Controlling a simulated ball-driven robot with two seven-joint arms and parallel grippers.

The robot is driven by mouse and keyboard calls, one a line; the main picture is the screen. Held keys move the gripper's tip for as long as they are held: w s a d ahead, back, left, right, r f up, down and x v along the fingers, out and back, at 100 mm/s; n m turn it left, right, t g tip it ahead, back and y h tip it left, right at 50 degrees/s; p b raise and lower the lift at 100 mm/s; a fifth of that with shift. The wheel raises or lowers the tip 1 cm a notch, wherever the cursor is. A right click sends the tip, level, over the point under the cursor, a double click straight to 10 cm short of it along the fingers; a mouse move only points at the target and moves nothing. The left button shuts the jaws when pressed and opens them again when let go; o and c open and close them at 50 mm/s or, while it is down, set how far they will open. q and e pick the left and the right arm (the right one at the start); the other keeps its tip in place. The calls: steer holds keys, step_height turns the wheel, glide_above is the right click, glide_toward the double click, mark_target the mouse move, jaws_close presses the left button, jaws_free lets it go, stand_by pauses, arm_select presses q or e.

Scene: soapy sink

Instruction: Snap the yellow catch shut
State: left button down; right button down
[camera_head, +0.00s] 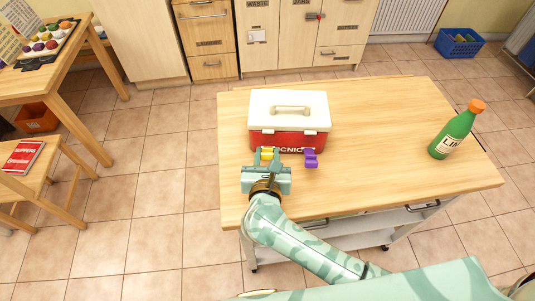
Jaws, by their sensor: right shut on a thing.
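A red picnic box (260,138) with a white lid (264,107) stands on the wooden table, its lid down. The yellow catch (267,154) is on the left part of its front, partly hidden by my right gripper (267,157). That gripper reaches in from the front and is shut on the yellow catch. How far the catch is folded cannot be made out. A purple catch (310,158) sticks out at the front to the right. My left gripper is not in view.
A green bottle (454,134) with an orange cap stands at the table's right. The table top (380,120) between box and bottle is clear. Cabinets stand behind; a blue basket (459,42) is on the floor. A wooden table and chair are at the left.

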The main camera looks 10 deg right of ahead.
steer(key=r+g+p, duration=0.1)
steer(key=p, duration=0.1)
steer(key=w+r+g+p, duration=0.1)
steer(key=p, duration=0.1)
steer(key=shift+w+d+g+p, duration=0.1)
steer(key=shift+w+g+p, duration=0.05)
steer(key=shift+g+p, duration=0.25)
steer(key=shift+w+g+y+p, duration=0.4)
steer(key=shift+g+p, duration=0.5)
steer(key=shift+p, duration=0.25)
steer(key=c, duration=1.1)
jaws_free()
